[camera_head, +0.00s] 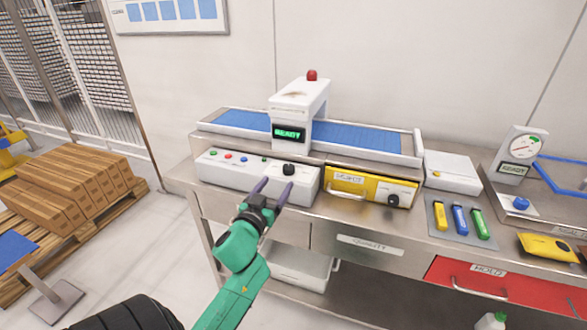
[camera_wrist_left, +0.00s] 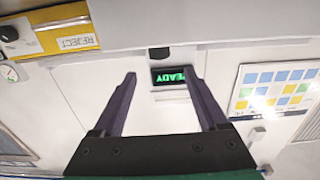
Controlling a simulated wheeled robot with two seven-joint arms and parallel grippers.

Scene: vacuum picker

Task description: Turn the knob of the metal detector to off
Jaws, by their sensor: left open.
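The metal detector is a white arch (camera_head: 299,97) with a red lamp on top, over a blue conveyor belt. A dark shape that looks like this knob (camera_wrist_left: 159,53) shows beyond my fingertips in the wrist view. My left gripper (camera_head: 275,185) is open and empty, its fingers just in front of the box and below the knob. My right gripper is out of view.
A yellow REJECT box (camera_head: 345,183) with its own black knob stands right of the control box. Further right are a white box (camera_head: 452,171), coloured tools and a dial scale (camera_head: 519,152). A pallet of cartons (camera_head: 72,185) stands left. The floor between is clear.

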